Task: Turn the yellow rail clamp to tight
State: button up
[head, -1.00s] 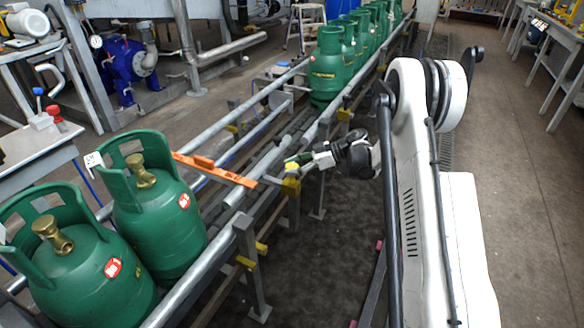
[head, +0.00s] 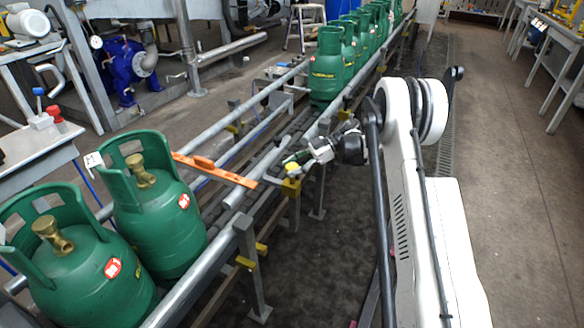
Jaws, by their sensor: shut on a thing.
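The yellow rail clamp (head: 291,188) sits on the near side rail of the conveyor, just right of the picture's middle-left. It has a small yellow top part above its block. My gripper (head: 294,163) reaches in from the right, with its fingers at the clamp's top. It is shut on the clamp's top part. The fingers hide some of that part, and the exact grip is too small to see clearly. The clamp's turn position cannot be read.
An orange bar (head: 214,169) lies across the rails, left of the clamp. Two large green cylinders (head: 157,205) stand at the front left. Several more green cylinders (head: 326,72) line up farther back. The floor right of the conveyor is open.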

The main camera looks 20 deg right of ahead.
jog(key=o, duration=1.2)
jog(key=shift+d, duration=0.1)
jog(key=v, duration=0.7)
jog(key=shift+d+r, duration=0.1)
jog(key=shift+d, duration=0.1)
